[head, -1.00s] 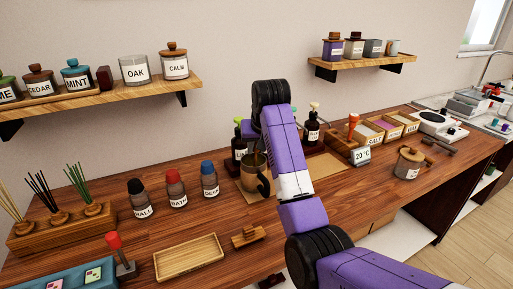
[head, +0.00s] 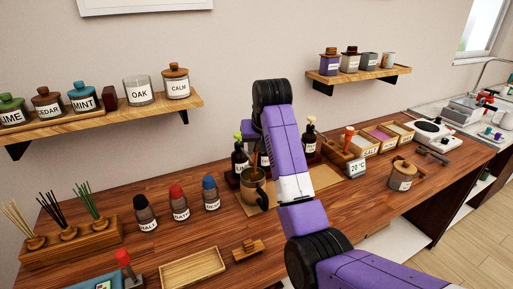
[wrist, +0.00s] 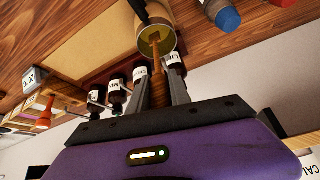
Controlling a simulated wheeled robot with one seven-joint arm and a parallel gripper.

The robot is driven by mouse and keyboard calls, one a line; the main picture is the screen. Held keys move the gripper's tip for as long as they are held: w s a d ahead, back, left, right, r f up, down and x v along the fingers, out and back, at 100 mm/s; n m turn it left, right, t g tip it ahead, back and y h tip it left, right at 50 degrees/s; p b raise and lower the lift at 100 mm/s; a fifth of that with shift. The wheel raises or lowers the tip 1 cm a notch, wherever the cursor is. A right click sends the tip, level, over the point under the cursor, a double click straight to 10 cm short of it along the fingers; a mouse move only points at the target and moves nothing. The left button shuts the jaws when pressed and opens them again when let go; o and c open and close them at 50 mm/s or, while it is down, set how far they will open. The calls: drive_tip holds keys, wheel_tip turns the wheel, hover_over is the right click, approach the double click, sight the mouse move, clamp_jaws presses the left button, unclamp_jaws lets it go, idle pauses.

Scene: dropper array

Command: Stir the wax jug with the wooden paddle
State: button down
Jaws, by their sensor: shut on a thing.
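The wax jug (head: 254,194), a tan vessel with a dark handle, stands upright on the counter mat in the head view. In the wrist view its open mouth (wrist: 172,42) faces me, with yellowish wax inside. The wooden paddle (wrist: 156,62) is a slim brown stick between the two fingers of my gripper (wrist: 158,82). The gripper is shut on it, and the paddle's far end is inside the jug's mouth. How deep its tip sits is unclear. In the head view, my arm hides most of the gripper and paddle.
Dark pump bottles (head: 240,158) stand close behind the jug. Several colour-capped bottles (head: 179,205) stand to its left. A lidded pot (head: 402,178) and a 20 °C display (head: 357,168) are to the right. A wooden tray (head: 193,268) lies in front.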

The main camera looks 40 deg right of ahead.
drive_tip(key=shift+s+a+r+p, duration=0.1)
drive_tip(key=shift+s+r+p, duration=0.1)
drive_tip(key=shift+r+p, duration=0.95)
drive_tip(key=shift+s+r+p, duration=0.15)
drive_tip(key=shift+r+p, duration=0.75)
drive_tip(key=shift+r, duration=0.3)
wheel_tip(320, 180, up, 2)
drive_tip(key=shift+r+p, duration=0.1)
drive_tip(key=shift+p, duration=0.6)
drive_tip(key=shift+r, duration=0.9)
drive_tip(key=shift+s, duration=0.1)
